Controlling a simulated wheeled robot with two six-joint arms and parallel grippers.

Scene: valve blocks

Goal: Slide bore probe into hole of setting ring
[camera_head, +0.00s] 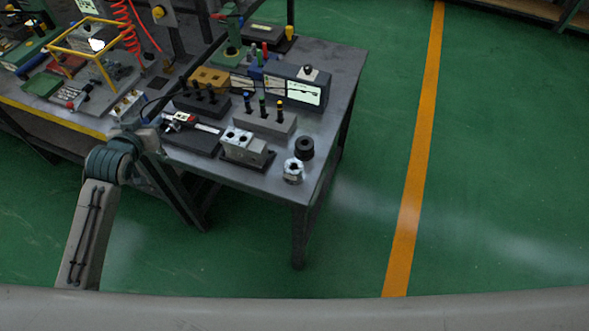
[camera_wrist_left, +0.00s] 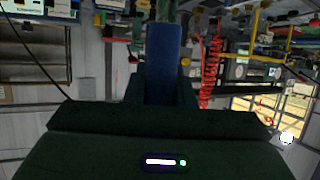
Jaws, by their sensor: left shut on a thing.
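My left gripper (camera_head: 153,128) hangs at the front edge of the table, left of the valve block. In the left wrist view its dark jaws (camera_wrist_left: 162,98) are shut on a blue bar (camera_wrist_left: 163,55) that points away from the wrist. I cannot tell for sure whether this bar is the bore probe; its far tip is not clear. A silver ring (camera_head: 293,172) stands near the table's front right corner, with a black ring (camera_head: 304,147) just behind it. I cannot tell which is the setting ring. The gripper is well left of both. My right gripper is not in view.
A silver valve block (camera_head: 246,148) stands left of the rings. Behind it are a grey stand (camera_head: 264,122) with several coloured-top pins and a black stand (camera_head: 202,103). The table's right end is mostly clear.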

